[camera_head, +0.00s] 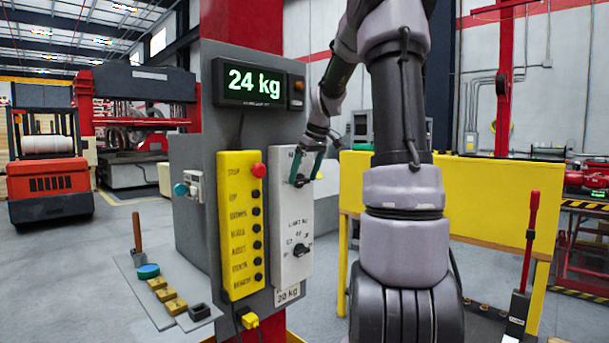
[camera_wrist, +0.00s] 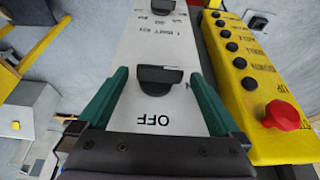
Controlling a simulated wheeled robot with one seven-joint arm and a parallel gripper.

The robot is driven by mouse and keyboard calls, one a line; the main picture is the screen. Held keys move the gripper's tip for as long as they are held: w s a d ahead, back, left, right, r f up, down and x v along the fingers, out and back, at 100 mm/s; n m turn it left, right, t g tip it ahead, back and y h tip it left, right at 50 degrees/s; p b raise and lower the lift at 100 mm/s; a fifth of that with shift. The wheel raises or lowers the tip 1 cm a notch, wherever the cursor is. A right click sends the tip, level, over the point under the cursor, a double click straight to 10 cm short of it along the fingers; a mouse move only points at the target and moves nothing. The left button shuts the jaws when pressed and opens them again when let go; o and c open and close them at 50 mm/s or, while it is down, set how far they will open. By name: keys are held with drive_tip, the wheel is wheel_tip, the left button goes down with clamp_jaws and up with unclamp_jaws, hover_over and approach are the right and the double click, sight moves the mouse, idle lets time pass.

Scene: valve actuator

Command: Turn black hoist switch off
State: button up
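The white switch panel (camera_head: 291,215) is fixed to the grey control column. Its upper black switch (camera_wrist: 160,77) shows in the wrist view, with its handle lying across the picture and the word OFF, upside down, between it and my gripper's base. My gripper (camera_wrist: 160,74) is open, one green finger on each side of this switch, with a gap visible on both sides. In the head view my gripper (camera_head: 307,167) is at the panel's top and partly hides the upper switch.
A yellow button panel (camera_head: 240,225) with a red button (camera_head: 258,170) stands close beside the white panel. A display (camera_head: 253,83) reading 24 kg is above. A yellow barrier (camera_head: 490,205) stands to the right. A small shelf (camera_head: 150,290) with a hammer-like handle is at lower left.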

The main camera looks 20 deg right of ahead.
sight(308, 179)
drive_tip(key=c, duration=1.2)
drive_tip(key=shift+c, duration=0.2)
drive_tip(key=shift+d, duration=0.1)
drive_tip(key=y, duration=0.1)
drive_tip(key=d+g+y, duration=0.1)
drive_tip(key=y, duration=0.1)
drive_tip(key=shift+w+m, duration=0.2)
drive_tip(key=shift+m, duration=0.2)
drive_tip(key=y, duration=0.1)
drive_tip(key=g+y, duration=0.1)
drive_tip(key=y, duration=0.1)
drive_tip(key=d+m+y, duration=0.1)
drive_tip(key=y, duration=0.1)
drive_tip(key=shift+w+f+g, duration=0.2)
drive_tip(key=shift+f+g, duration=0.1)
drive_tip(key=shift+f, duration=0.05)
drive_tip(key=y, duration=0.1)
drive_tip(key=m+y, duration=0.1)
drive_tip(key=y, duration=0.1)
drive_tip(key=f+y, duration=0.1)
drive_tip(key=y, duration=0.1)
drive_tip(key=shift+w+d+g, duration=0.1)
drive_tip(key=shift+d+g, duration=0.25)
drive_tip(key=shift+g, duration=0.05)
drive_tip(key=shift+f+m+y, duration=0.2)
drive_tip(key=shift+m+y, duration=0.5)
drive_tip(key=shift+y, duration=0.5)
